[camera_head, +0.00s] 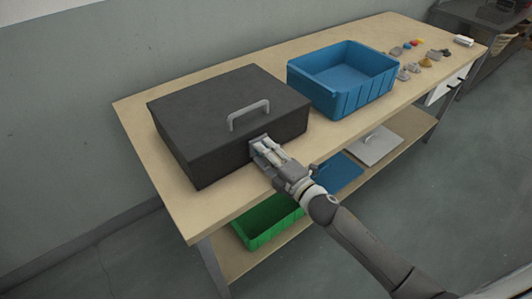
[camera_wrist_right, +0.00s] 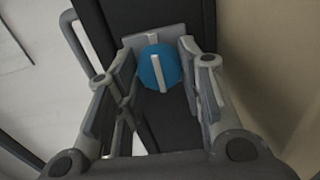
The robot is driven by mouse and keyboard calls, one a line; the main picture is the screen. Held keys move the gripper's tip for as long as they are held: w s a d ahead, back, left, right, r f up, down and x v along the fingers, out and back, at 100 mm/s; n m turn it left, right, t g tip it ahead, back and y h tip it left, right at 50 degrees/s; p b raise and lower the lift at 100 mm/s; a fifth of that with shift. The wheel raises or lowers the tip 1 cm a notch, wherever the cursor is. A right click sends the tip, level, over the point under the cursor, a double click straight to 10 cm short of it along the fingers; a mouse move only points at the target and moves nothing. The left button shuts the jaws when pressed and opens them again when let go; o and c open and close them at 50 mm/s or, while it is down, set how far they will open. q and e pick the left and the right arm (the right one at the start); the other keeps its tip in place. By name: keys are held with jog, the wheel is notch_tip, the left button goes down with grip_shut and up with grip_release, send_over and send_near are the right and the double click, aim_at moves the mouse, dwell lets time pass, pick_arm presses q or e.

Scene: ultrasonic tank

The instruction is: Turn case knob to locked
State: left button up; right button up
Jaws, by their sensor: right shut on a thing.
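The dark grey case (camera_head: 205,115) sits closed on the table, with a grey handle (camera_head: 249,114) on its lid. In the right wrist view, a round blue knob (camera_wrist_right: 157,73) with a pale bar across it sits on a grey plate on the case front. The pale bar looks nearly upright in that view. My right gripper (camera_head: 262,149) is at the case front; in the wrist view its two fingers stand on either side of the knob, and it is shut on it. In the head view the gripper hides the knob. My left gripper is not in view.
A blue bin (camera_head: 350,97) stands right of the case, with several small stones and coloured pieces beyond it. A green bin (camera_head: 266,221) and a grey lid (camera_head: 376,146) are on the lower shelf. The table's front strip is clear.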

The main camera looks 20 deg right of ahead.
jog(key=o, duration=1.1)
jog(key=shift+c, duration=0.2)
jog(key=v, duration=1.2)
jog(key=s+d+f+m+g+h, duration=0.2)
jog(key=s+f+m, duration=0.1)
jog(key=f, duration=0.7)
jog(key=s+d+f+m+g+h, duration=0.2)
jog(key=d+f+m, duration=0.15)
jog(key=f, duration=0.75)
jog(key=s+d+f+m+g+h, duration=0.1)
jog(key=s+f+m+g, duration=0.2)
jog(key=f, duration=0.7)
jog(key=s+f+m+g+h, duration=0.1)
jog(key=s+f+m+g, duration=0.4)
jog(key=s+f, duration=0.85)
jog(key=s+a+f+m+g, duration=0.1)
jog(key=s+f, duration=0.1)
jog(key=s, duration=0.4)
jog(key=s+a+f+m+g, duration=0.1)
jog(key=s+f+m, duration=0.1)
jog(key=s, duration=0.4)
jog(key=s+a+f+m+g+p, duration=0.1)
jog(key=s+a+f+m+g, duration=0.1)
jog(key=s, duration=0.4)
jog(key=shift+f, duration=0.8)
